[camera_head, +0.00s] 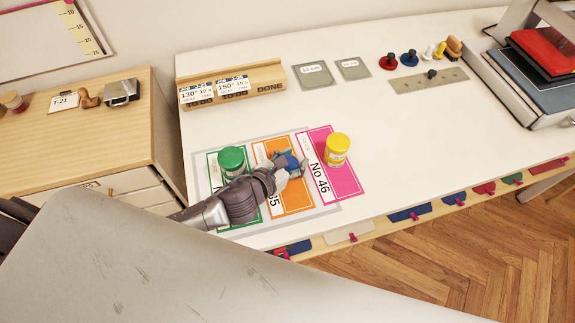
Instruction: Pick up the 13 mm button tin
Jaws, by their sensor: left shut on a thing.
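A green tin (231,160) stands on the green card (250,213), and a yellow tin (337,150) stands on the pink card (346,187) marked No 46. I cannot read a 13 mm label on any tin. My left gripper (290,164) reaches in from the left over the orange card (293,199). I cannot tell whether the blue tin touches the card or is lifted. My right gripper is not in view.
A wooden rack (235,83) with white cards stands at the back left of the white table. Red and blue knobbed pieces (389,62) lie behind a metal plate (428,80). A press (545,60) stands at the far right. The table right of the yellow tin is clear.

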